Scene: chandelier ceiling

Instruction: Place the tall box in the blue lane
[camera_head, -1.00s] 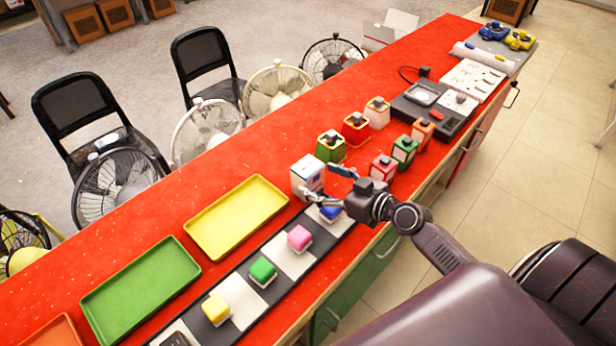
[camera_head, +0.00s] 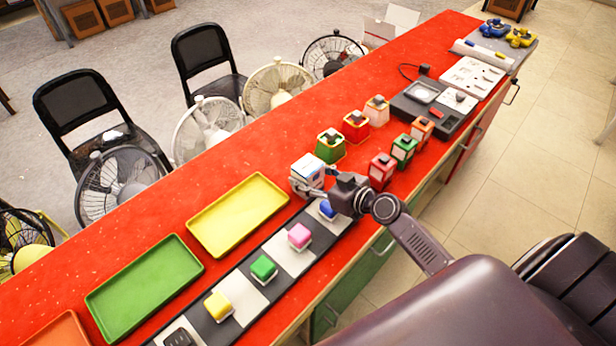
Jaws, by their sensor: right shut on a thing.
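A strip of alternating dark and white sections (camera_head: 280,286) runs along the counter's near edge. Pink (camera_head: 299,236), green (camera_head: 263,268) and yellow (camera_head: 218,306) blocks sit on the other sections. My left gripper is out of view.
A yellow tray (camera_head: 197,238) and a green tray (camera_head: 99,305) lie left of the strip. Several coloured containers, including a green one (camera_head: 330,147) and a red one (camera_head: 381,170), stand close beyond the box. Fans and chairs line the counter's far side.

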